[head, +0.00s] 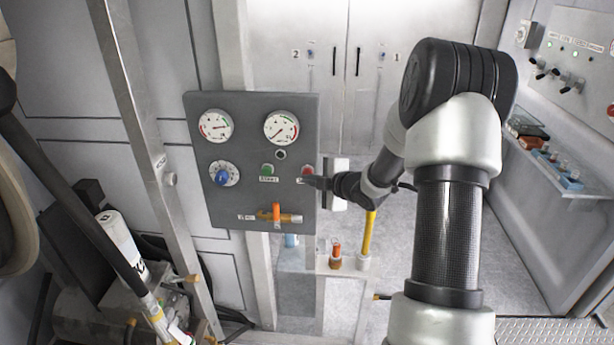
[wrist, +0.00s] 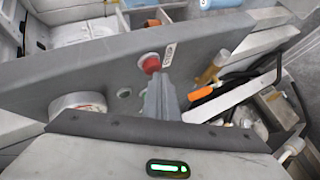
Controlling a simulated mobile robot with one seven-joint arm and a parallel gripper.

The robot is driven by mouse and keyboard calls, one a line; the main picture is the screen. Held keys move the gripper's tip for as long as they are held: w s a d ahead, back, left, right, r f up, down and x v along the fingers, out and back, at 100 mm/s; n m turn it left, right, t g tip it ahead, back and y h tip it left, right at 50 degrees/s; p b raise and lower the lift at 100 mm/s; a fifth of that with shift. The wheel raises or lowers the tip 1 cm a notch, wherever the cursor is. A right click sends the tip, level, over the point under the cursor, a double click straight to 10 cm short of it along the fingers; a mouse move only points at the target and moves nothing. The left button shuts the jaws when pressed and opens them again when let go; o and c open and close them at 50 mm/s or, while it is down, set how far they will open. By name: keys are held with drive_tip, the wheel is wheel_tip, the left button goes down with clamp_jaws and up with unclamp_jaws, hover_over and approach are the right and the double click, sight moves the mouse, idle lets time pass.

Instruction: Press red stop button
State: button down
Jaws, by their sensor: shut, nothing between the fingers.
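The red stop button (head: 307,169) is on the right side of a grey control panel (head: 240,197), to the right of the green start button (head: 267,170). My gripper (head: 309,181) reaches in from the right, with its fingertips at the lower edge of the red button. In the wrist view, the red button (wrist: 151,63) stands out from the panel. The closed fingers of my gripper (wrist: 160,76) end right at it and partly hide it. Whether they touch it, I cannot tell. The gripper is shut and empty.
The panel has two gauges (head: 281,128) above, a blue knob (head: 222,177) at left and an orange valve handle (head: 277,215) below. A metal post (head: 150,160) stands to the left. A shelf (head: 560,165) with small items is at right.

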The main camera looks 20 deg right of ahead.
drive_tip(key=shift+s+a, duration=0.2)
drive_tip(key=shift+s, duration=0.35)
drive_tip(key=s+b, duration=0.1)
drive_tip(key=s+a, duration=0.1)
drive_tip(key=s, duration=0.1)
drive_tip(key=s+a+b, duration=0.1)
drive_tip(key=shift+s+b, duration=0.3)
idle(0.4)
